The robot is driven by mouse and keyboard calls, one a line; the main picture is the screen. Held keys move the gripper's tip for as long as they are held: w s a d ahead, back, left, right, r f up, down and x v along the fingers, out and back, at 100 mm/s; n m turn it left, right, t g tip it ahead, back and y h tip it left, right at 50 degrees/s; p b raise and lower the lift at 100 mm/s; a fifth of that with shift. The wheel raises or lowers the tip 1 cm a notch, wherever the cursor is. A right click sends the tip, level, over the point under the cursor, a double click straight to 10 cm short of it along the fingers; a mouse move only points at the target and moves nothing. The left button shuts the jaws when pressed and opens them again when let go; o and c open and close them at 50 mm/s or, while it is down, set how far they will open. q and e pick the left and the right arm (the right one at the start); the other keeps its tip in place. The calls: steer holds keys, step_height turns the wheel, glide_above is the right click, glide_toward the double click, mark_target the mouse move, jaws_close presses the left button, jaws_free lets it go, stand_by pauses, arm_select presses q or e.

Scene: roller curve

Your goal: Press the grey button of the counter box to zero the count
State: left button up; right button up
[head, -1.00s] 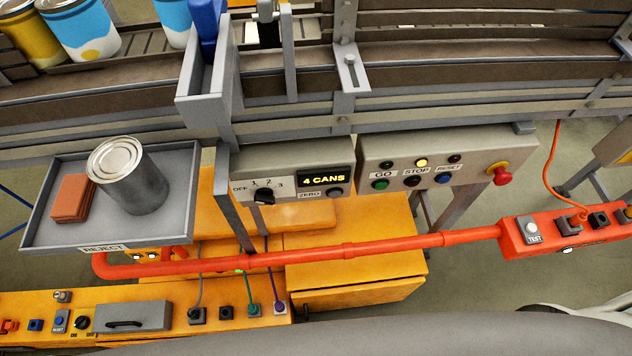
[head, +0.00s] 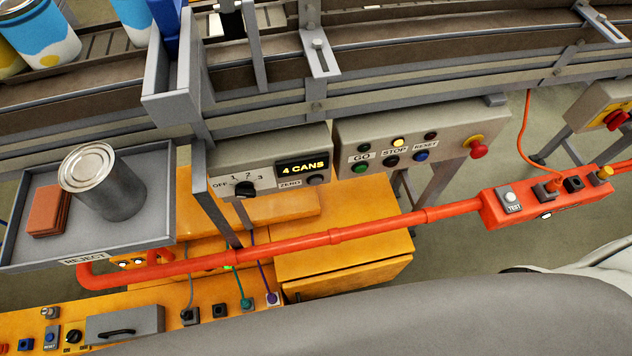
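The counter box (head: 262,200) is a grey panel mounted under the conveyor rail, in the middle of the head view. Its lit display (head: 302,167) reads "4 CANS". The grey ZERO button (head: 316,180) is at its lower right, beside the ZERO label. A black selector knob (head: 243,190) marked OFF, 1, 2, 3 is on its left part. Nothing covers the button. Neither of my grippers is in view.
A GO/STOP/RESET panel (head: 440,163) with a red mushroom button (head: 478,149) adjoins on the right. A reject tray (head: 150,232) with a grey can (head: 105,185) is left. An orange-red pipe (head: 375,228) crosses below the counter box.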

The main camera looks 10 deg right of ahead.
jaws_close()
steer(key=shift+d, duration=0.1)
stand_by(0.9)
